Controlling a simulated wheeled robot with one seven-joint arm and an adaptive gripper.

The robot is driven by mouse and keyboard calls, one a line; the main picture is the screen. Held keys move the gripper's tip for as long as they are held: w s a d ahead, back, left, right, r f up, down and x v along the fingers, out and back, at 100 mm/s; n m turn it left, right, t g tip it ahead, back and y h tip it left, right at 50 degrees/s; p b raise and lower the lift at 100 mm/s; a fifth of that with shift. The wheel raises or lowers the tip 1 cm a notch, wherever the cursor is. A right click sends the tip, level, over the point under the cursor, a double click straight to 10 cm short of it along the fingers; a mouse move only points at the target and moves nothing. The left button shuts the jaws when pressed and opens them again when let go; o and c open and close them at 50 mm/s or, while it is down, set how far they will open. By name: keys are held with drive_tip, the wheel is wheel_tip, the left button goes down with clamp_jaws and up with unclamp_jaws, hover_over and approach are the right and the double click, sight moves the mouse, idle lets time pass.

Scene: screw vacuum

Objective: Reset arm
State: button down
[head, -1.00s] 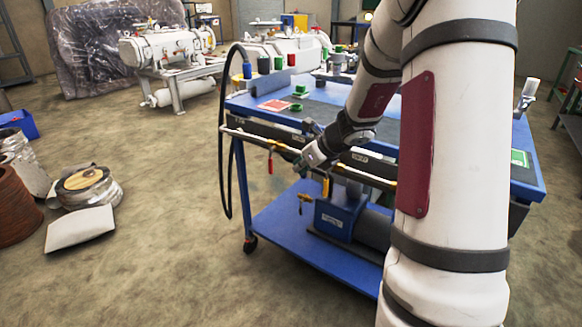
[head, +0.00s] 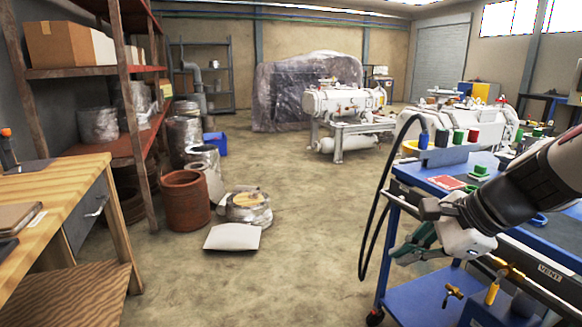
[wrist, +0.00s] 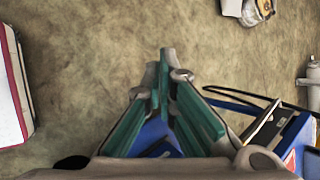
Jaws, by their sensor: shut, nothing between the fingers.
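My gripper (head: 400,256) is at the front left corner of the blue cart (head: 405,292), beside its edge, with green fingers pointing left and down. The arm comes in from the right. In the wrist view my gripper (wrist: 166,66) shows its two green fingers with the tips together and nothing between them. Below the tips there is mostly bare floor. The cart also shows in the wrist view (wrist: 294,140) at the right, and a blue part shows behind the fingers.
A black hose (head: 372,220) loops down at the cart's left end. A wooden bench (head: 55,190) and a rust-brown shelf (head: 95,72) stand at left. A rust-coloured drum (head: 185,200) stands on the floor.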

drive_tip(key=s+a+r+n+g+h, duration=0.1)
drive_tip(key=s+a+n+g, duration=0.15)
drive_tip(key=s+n, duration=0.35)
drive_tip(key=s+a+r+n+g, duration=0.1)
drive_tip(key=s+a+n, duration=0.2)
drive_tip(key=s, duration=0.4)
drive_tip(key=s+d+f+n+g+h, duration=0.1)
drive_tip(key=s+d+n+h, duration=0.1)
drive_tip(key=s+n, duration=0.35)
drive_tip(key=s+d+f+n+g+h, duration=0.1)
drive_tip(key=s+d+n+h, duration=0.15)
drive_tip(key=s, duration=0.65)
wheel_tip(320, 180, up, 29)
drive_tip(key=n+t+p, duration=0.1)
drive_tip(key=t+p, duration=0.3)
drive_tip(key=p, duration=2.3)
drive_tip(key=shift+s, duration=0.15)
